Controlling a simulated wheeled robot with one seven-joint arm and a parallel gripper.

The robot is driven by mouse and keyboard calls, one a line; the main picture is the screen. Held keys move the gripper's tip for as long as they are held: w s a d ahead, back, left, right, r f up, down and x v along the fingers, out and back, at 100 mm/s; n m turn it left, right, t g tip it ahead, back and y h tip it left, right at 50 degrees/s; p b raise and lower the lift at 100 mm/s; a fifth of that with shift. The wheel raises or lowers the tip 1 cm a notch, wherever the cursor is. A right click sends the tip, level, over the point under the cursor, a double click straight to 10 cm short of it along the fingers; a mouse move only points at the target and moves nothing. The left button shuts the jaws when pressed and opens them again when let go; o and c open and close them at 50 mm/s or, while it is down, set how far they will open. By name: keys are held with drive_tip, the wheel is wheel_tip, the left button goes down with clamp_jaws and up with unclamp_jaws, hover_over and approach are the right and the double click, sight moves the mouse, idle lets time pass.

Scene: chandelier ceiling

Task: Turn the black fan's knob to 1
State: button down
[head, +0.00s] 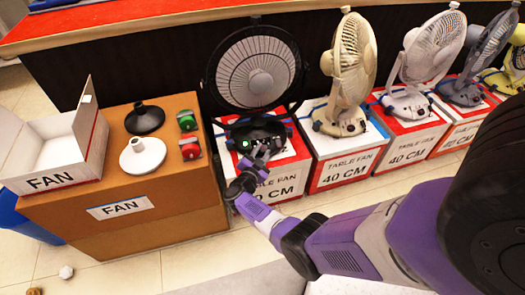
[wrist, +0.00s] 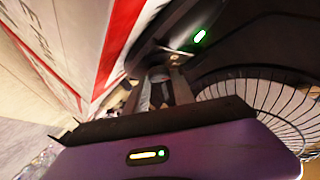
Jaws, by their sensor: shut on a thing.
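The black fan (head: 262,60) stands on a red and white box, at the left end of a row of fans. Its black base (head: 262,128) faces me and carries a small green light, which also shows in the wrist view (wrist: 200,36). My gripper (head: 262,153) reaches the front of that base. In the wrist view my gripper (wrist: 163,88) is shut on the fan's knob (wrist: 158,73), a small dark round piece between the fingertips. The fingers hide most of the knob, and I cannot read its setting.
A cream fan (head: 350,70) and several other fans stand on boxes to the right. On the left, a brown stand (head: 150,190) holds an open white box (head: 60,145), two funnel-shaped stands and red and green spools.

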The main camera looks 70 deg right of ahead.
drive_tip(key=shift+m+g, duration=0.4)
drive_tip(key=c, duration=1.1)
unclamp_jaws()
drive_tip(key=shift+o, duration=0.2)
drive_tip(key=a+r+p, duration=0.1)
drive_tip(key=a+p, duration=0.2)
drive_tip(key=a, duration=0.4)
drive_tip(key=shift+s+a+r, duration=0.2)
drive_tip(key=shift+a+r, duration=0.05)
drive_tip(key=shift+a, duration=0.1)
